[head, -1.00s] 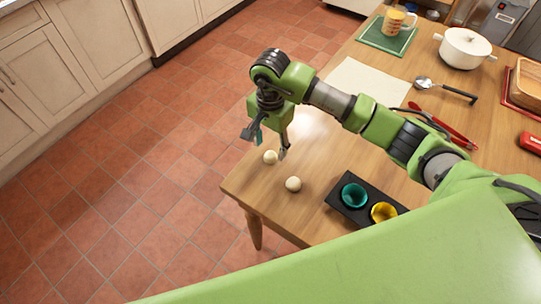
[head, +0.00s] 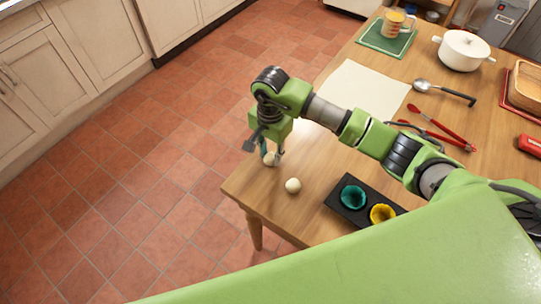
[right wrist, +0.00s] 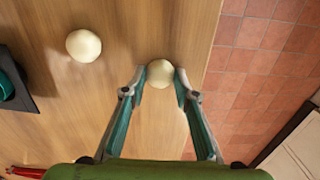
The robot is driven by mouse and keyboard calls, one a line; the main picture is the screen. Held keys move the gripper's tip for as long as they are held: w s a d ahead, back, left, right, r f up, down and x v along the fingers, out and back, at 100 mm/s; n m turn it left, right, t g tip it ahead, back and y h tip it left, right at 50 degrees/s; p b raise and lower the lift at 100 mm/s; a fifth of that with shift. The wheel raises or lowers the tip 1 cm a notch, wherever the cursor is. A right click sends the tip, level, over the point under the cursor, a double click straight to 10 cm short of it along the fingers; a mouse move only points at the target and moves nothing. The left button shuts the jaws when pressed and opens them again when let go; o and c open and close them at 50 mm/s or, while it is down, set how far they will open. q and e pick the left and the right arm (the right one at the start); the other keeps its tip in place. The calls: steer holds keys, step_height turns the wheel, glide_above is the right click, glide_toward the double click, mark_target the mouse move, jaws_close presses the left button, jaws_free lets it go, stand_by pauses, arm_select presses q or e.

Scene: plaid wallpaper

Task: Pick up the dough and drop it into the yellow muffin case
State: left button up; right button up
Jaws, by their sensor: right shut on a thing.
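One pale dough ball (head: 270,159) is between the fingers of my right gripper (head: 268,154) near the table's left edge. The right wrist view shows this dough ball (right wrist: 160,73) between the fingertips of the gripper (right wrist: 160,82). A second dough ball (head: 293,185) rests on the table beside it, and it also shows in the right wrist view (right wrist: 83,45). The yellow muffin case (head: 382,214) sits in a black tray (head: 335,205), next to a teal case (head: 353,196). My left gripper is not in view.
The wooden table (head: 300,220) holds a white sheet (head: 365,90), red tongs (head: 440,130), a ladle (head: 445,91), a white pot (head: 463,50) and a measuring cup (head: 394,24) on a green mat (head: 375,40). Bare tabletop lies between the loose dough ball and the tray.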

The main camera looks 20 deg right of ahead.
steer(key=shift+r, duration=0.45)
steer(key=s+d+r+b, duration=0.4)
steer(key=s+d+r, duration=0.5)
steer(key=r, duration=0.3)
steer(key=shift+s+d+b, duration=0.35)
steer(key=shift+d+b, duration=0.05)
steer(key=shift+d, duration=0.2)
steer(key=shift+a, duration=0.1)
